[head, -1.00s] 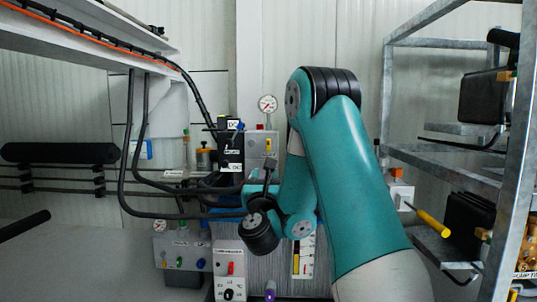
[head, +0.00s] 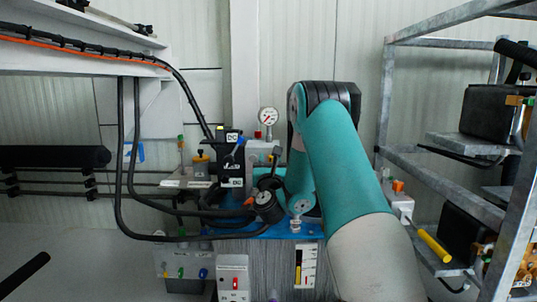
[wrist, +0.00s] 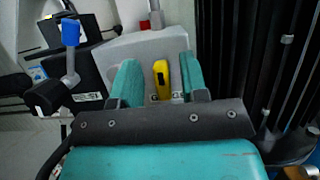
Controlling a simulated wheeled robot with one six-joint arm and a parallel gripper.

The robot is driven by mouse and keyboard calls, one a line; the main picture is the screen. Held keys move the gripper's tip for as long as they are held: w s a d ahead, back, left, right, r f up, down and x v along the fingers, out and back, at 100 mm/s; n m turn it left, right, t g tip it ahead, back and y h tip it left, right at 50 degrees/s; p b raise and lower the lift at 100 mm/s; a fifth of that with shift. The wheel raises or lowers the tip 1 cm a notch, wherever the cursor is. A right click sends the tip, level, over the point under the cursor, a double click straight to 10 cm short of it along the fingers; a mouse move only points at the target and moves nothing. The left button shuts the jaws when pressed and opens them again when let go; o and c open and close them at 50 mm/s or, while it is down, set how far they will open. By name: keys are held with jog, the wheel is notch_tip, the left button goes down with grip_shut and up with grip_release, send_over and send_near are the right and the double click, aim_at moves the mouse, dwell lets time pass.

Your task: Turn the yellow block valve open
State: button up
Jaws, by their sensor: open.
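In the wrist view, the yellow block valve handle (wrist: 161,78) stands out from the face of a grey block (wrist: 145,50). My gripper (wrist: 157,80) is open, with one teal finger to the left of the handle and one to the right. Gaps show between the handle and both fingers. I cannot tell how deep the handle lies between them. In the head view, the grey block (head: 262,153) stands below a round gauge, and my arm covers part of the area before it. The yellow handle cannot be made out there.
A black valve with a blue lever (wrist: 70,50) stands left of my gripper in the wrist view. Black hoses (head: 122,160) hang at the left in the head view. A metal rack (head: 440,185) and a yellow-handled lever (head: 433,246) are on the right.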

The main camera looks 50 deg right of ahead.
jog(key=shift+d, duration=0.1)
jog(key=shift+c, duration=0.2)
grip_shut()
jog(key=shift+f+n+b, duration=0.1)
jog(key=shift+n+b, duration=0.2)
jog(key=shift+n, duration=0.1)
jog(key=shift+w+a+f+n+t+y+p, duration=0.1)
jog(key=shift+n+t+y+p, duration=0.25)
jog(key=shift+n+y, duration=2.25)
jog(key=shift+w+a+f+n+t+y+p, duration=0.15)
jog(key=shift+n+y+p, duration=0.3)
jog(key=shift+n, duration=4.2)
jog(key=shift+r+n+t+y+p, duration=0.1)
jog(key=shift+n+t+y+p, duration=0.25)
jog(key=shift+n+y, duration=2.2)
jog(key=shift+f+n+h, duration=0.1)
jog(key=shift+n+h, duration=0.9)
jog(key=shift+n, duration=0.2)
